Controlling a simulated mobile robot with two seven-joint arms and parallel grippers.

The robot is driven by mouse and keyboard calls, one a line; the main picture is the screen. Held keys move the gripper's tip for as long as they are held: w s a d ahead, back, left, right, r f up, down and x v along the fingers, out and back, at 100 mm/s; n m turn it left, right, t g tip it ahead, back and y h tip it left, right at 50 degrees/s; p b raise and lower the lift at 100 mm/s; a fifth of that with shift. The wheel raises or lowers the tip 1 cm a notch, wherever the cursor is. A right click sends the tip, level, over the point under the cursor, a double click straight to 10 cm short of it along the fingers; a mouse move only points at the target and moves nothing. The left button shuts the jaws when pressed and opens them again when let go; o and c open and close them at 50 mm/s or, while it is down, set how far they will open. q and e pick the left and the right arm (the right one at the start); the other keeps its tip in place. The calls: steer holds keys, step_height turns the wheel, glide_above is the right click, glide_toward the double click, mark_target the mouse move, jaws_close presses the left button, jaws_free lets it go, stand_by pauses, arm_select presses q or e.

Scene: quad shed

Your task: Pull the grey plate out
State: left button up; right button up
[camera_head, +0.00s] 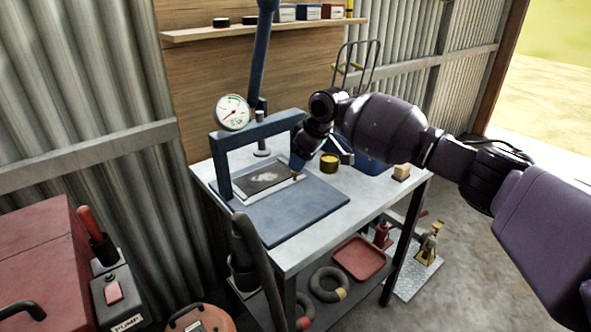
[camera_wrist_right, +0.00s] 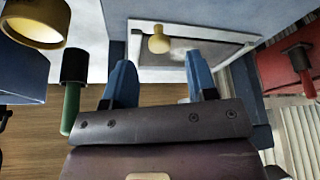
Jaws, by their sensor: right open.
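The grey plate (camera_head: 249,186) lies flat under the blue press frame (camera_head: 225,165) on the workbench, with a pale patch on its dark middle and a light border. A small brass knob is at its right end; the knob (camera_wrist_right: 159,41) shows clearly in the right wrist view, with the plate (camera_wrist_right: 222,50) around and behind it. My right gripper (camera_head: 297,165) is at the plate's right end. In the wrist view its two blue fingers (camera_wrist_right: 160,80) are open and apart, with the knob ahead between them and nothing held. My left gripper is not in view.
A blue base sheet (camera_head: 305,207) lies under the press. A yellow tin (camera_head: 329,163), a blue bin (camera_head: 372,168) and a wooden block (camera_head: 401,172) stand to the right. A round gauge (camera_head: 233,112) tops the press. A red tray (camera_head: 360,258) sits on the lower shelf.

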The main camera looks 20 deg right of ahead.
steer(key=shift+b+x, duration=0.4)
steer(key=shift+x, duration=1.5)
steer(key=shift+w, duration=0.1)
jaws_close()
